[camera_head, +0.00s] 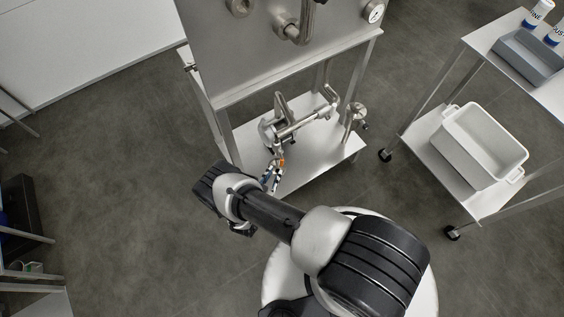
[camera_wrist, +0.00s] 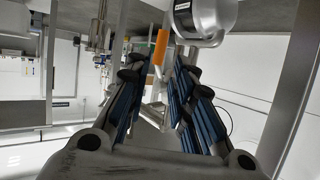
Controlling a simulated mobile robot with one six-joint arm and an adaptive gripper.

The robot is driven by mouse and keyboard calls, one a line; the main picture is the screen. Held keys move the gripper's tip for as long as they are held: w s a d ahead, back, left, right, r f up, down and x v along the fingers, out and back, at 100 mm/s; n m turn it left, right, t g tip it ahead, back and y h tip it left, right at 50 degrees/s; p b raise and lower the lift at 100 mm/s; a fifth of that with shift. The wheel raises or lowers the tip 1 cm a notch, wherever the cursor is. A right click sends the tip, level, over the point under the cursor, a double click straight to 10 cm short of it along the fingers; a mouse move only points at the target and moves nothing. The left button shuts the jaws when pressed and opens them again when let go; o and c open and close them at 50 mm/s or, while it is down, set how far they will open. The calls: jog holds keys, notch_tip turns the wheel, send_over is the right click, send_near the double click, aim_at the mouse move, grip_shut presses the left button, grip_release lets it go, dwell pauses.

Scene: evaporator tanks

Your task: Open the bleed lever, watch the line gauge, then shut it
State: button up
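An orange lever (camera_wrist: 160,46), likely the bleed lever, stands up beyond my fingertips in the wrist view. In the head view a small orange part (camera_head: 281,161) shows at the lower pipework under the steel tank. My gripper (camera_wrist: 160,76) is open, its two blue-padded fingers apart with nothing held between them. In the head view my gripper (camera_head: 271,178) is at the front edge of the stand's shelf, close to the orange part. A round white dial gauge (camera_head: 373,11) sits at the tank's upper right; its reading is too small to tell.
Steel pipework (camera_head: 300,122) and a valve handwheel (camera_head: 357,110) stand on the shelf (camera_head: 318,158). A silver rounded housing (camera_wrist: 206,20) is close at the right of the lever. A cart with a white tub (camera_head: 483,145) stands right.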

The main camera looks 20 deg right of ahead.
aim_at(281, 163)
jog(key=b+x, duration=0.2)
jog(key=x, duration=0.7)
jog(key=shift+w+d+f+b, duration=0.1)
jog(key=shift+w+d+b, duration=0.1)
jog(key=shift+w+b, duration=0.1)
grip_shut()
